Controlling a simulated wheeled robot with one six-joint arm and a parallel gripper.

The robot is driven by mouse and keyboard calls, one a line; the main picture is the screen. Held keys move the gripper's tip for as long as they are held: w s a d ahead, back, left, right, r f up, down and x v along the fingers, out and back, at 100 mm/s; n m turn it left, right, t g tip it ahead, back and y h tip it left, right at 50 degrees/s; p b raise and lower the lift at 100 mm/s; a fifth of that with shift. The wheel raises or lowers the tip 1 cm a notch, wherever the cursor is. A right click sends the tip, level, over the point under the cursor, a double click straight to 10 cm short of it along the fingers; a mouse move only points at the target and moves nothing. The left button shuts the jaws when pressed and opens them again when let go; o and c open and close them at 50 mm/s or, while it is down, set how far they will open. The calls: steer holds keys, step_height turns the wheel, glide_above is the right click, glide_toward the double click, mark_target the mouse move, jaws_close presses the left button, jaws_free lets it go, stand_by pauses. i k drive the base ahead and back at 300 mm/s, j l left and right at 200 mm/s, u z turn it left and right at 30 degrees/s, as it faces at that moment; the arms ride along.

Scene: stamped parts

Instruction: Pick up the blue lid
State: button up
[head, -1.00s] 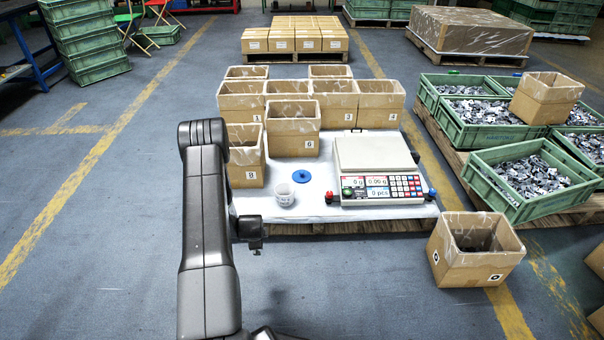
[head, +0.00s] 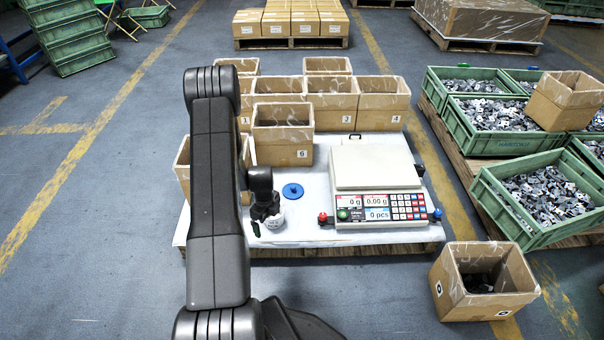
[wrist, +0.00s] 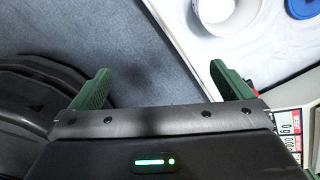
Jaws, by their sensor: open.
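The blue lid (head: 292,190) is a small round disc lying flat on the white-covered pallet, left of the scale. It also shows cut off at the top right corner of the wrist view (wrist: 302,8). A white cup (head: 274,220) stands just in front and left of the lid, partly hidden by my gripper; the cup also shows in the wrist view (wrist: 228,14). My gripper (wrist: 160,85) is open and empty, its green fingers wide apart. In the wrist view it hangs over the grey floor at the pallet's edge, apart from the lid.
The counting scale (head: 375,180) stands right of the lid. Cardboard boxes (head: 282,135) stand behind it on the pallet. Green crates of stamped parts (head: 535,195) are at the right. An open box (head: 484,285) sits on the floor at front right.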

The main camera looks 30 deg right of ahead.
mark_target(292, 191)
steer(key=i+l+z, duration=0.1)
steer(key=i+l, duration=0.65)
steer(key=l, duration=0.15)
